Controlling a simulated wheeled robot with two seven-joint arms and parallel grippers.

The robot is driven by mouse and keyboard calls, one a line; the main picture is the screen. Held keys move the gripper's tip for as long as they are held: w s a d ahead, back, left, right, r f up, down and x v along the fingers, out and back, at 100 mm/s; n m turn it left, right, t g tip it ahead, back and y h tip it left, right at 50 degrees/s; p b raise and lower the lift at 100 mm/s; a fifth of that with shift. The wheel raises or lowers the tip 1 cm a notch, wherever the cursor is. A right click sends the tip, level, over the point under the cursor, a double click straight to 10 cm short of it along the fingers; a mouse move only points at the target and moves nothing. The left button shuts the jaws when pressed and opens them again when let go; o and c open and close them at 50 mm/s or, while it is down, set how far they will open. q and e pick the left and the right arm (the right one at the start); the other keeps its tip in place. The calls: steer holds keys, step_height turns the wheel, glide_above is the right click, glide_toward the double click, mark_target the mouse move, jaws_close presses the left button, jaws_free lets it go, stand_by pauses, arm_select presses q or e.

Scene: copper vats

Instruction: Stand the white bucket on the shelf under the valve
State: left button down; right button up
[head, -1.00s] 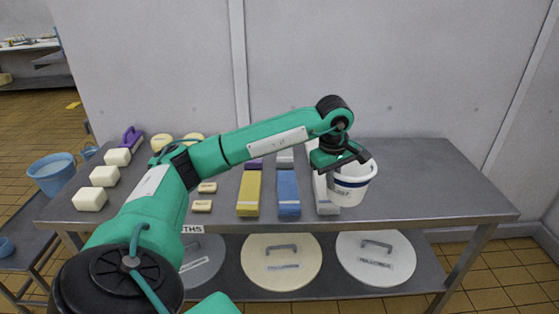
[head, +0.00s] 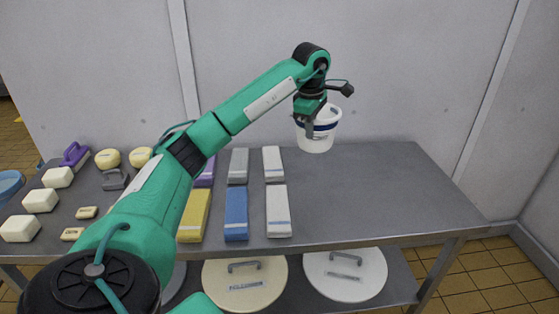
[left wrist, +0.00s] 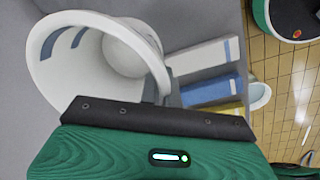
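The white bucket (head: 318,136) with a dark blue band hangs in the air above the back part of the steel table, roughly upright in the head view. My left gripper (head: 311,124) is at its rim and looks shut on it; the exact contact is partly hidden. In the left wrist view the bucket's open mouth (left wrist: 85,85) is at the left, with its rim against the dark gripper edge (left wrist: 150,117). The bucket's inside looks empty. No valve shows in any view. My right gripper is out of view.
The steel table (head: 370,200) is clear on its right half. Yellow, blue (head: 236,214) and white (head: 278,211) blocks stand left of centre, with cream blocks and a purple brush (head: 75,154) farther left. Round lids (head: 345,273) lie on the lower shelf. A wall stands behind.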

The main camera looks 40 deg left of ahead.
arm_select(q)
step_height(320, 180, down, 18)
steer(key=shift+s+r+p, duration=0.1)
steer(key=shift+r+p, duration=0.15)
steer(key=shift+p, duration=0.2)
steer(key=shift+f, duration=0.1)
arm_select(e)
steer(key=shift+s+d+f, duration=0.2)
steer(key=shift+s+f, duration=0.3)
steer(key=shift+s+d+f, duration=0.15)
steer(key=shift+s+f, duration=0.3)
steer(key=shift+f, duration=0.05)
arm_select(q)
steer(key=c, duration=1.6)
jaws_free()
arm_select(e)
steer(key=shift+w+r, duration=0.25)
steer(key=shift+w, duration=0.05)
